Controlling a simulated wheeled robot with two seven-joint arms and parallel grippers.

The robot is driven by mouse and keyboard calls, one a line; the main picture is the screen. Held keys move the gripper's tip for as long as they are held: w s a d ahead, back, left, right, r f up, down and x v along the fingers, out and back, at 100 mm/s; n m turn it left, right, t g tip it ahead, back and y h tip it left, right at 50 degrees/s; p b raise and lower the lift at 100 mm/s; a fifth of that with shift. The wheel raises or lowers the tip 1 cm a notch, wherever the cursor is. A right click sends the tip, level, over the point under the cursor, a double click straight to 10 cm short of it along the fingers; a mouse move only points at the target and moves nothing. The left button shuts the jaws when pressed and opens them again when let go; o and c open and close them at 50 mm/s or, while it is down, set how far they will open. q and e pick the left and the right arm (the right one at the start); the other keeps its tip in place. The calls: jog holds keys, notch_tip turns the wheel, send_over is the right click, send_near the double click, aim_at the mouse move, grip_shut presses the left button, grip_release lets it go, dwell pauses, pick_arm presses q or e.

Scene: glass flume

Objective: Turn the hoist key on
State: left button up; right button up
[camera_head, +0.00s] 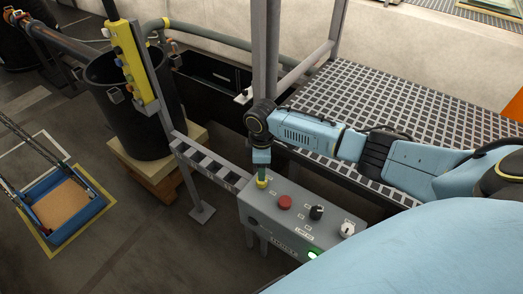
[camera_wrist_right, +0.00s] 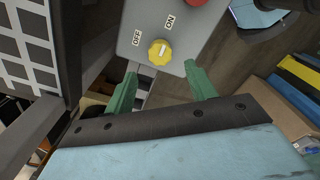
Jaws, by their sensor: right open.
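The hoist key appears as a yellow knob (camera_wrist_right: 160,52) on a grey control box, with OFF and ON labels beside it in the right wrist view. Its small pale mark is too small to tell which label it points at. In the head view the yellow knob (camera_head: 262,182) is at the left end of the control box (camera_head: 277,223), partly hidden by my gripper. My right gripper (camera_wrist_right: 161,68) is open, its green fingers on either side of the knob with gaps between. In the head view my right gripper (camera_head: 261,172) points down over it. My left gripper is not in view.
The box also carries a red button (camera_head: 284,202), a black knob (camera_head: 317,212), a pale knob (camera_head: 347,229) and a green light (camera_head: 313,253). A metal grating (camera_head: 400,115) lies behind my right arm. A black bin (camera_head: 135,120) and a yellow pendant (camera_head: 132,65) stand left.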

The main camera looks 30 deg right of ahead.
notch_tip(320, 180, up, 7)
dwell(0.3)
dwell(0.4)
